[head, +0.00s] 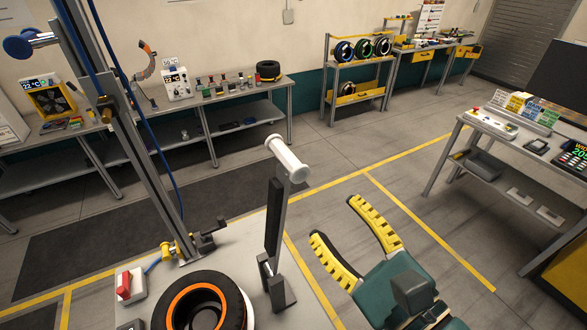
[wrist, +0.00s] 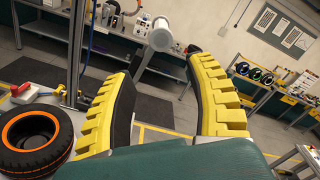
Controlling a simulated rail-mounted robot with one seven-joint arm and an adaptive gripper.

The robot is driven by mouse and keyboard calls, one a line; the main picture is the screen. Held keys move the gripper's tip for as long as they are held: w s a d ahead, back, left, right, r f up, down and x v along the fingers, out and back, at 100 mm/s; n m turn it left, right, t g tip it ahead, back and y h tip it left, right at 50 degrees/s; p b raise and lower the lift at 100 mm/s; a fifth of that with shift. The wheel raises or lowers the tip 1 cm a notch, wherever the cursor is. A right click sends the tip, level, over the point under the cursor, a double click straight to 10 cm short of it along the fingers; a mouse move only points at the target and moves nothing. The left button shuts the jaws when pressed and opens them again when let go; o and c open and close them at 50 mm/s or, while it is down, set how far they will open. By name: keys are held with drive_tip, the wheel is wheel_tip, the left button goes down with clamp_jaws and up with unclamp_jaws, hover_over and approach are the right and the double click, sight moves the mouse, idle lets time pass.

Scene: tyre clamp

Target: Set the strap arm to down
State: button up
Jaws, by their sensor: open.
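The strap arm (head: 273,225) stands upright at the right edge of the clamp table, with a dark pad along it and a white cylindrical handle (head: 287,160) at its top. The handle also shows in the wrist view (wrist: 160,39), beyond and between the fingers. The tyre (head: 233,295), black with an orange ring, lies flat on the table left of the arm's foot. My gripper (head: 336,219), with yellow ribbed fingers, is open and empty to the right of the strap arm and below its handle. It appears apart from the arm.
A tall metal column (head: 120,110) with blue hoses rises at the table's back left. A red switch (head: 124,285) sits beside the tyre. Workbenches line the wall, and another bench (head: 510,145) stands at the right. The floor right of the table is clear.

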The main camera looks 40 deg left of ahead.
sight(287, 158)
drive_tip(key=p+x, duration=0.1)
drive_tip(key=x, duration=0.4)
drive_tip(key=p+x, duration=0.1)
drive_tip(key=x, duration=0.4)
drive_tip(key=p+x, duration=0.1)
drive_tip(key=x, duration=0.5)
drive_tip(key=shift+w+r, duration=0.1)
drive_tip(key=shift+r, duration=0.15)
clamp_jaws()
